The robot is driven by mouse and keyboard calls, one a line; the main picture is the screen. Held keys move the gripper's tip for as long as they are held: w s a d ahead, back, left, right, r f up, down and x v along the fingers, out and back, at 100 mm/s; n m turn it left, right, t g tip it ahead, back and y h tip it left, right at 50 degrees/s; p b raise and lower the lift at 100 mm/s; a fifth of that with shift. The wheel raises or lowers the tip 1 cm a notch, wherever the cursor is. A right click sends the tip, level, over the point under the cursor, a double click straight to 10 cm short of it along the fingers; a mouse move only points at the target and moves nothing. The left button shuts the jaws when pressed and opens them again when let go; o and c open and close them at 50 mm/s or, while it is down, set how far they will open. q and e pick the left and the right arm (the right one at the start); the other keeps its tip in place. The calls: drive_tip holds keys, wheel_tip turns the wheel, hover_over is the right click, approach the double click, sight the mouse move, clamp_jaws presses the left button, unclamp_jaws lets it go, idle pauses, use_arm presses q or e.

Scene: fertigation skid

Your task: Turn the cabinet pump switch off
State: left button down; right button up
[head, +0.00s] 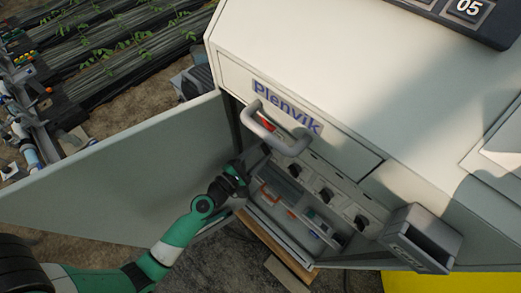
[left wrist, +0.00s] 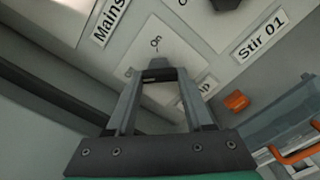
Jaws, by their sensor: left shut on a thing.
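The cabinet (head: 340,90) has its door (head: 120,175) swung open to the left. My left gripper (head: 240,168) reaches into the opening at the left end of the row of switches. In the left wrist view its two fingers (left wrist: 158,76) are closed on a small grey switch knob (left wrist: 158,63) on a pale plate. An "On" mark is printed just above the knob. A label beside it (left wrist: 206,86) is mostly hidden by a finger; only a final "p" shows. The knob's exact angle is hard to tell. My right gripper is not in view.
"Mains" (left wrist: 110,20) and "Stir 01" (left wrist: 262,34) labels flank the held switch. Several dark knobs (head: 326,195) run to the right. A thick handle (head: 273,138) overhangs the opening. An orange part (left wrist: 236,101) and a clear tray (left wrist: 285,125) sit close by.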

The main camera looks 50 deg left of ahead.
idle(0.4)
use_arm(q)
drive_tip(key=shift+c, duration=1.4)
unclamp_jaws()
drive_tip(key=shift+s, duration=0.1)
drive_tip(key=s+d+b, duration=0.1)
drive_tip(key=s+b, duration=0.2)
drive_tip(key=s, duration=0.8)
drive_tip(key=shift+s+d, duration=0.15)
drive_tip(key=shift+s, duration=0.05)
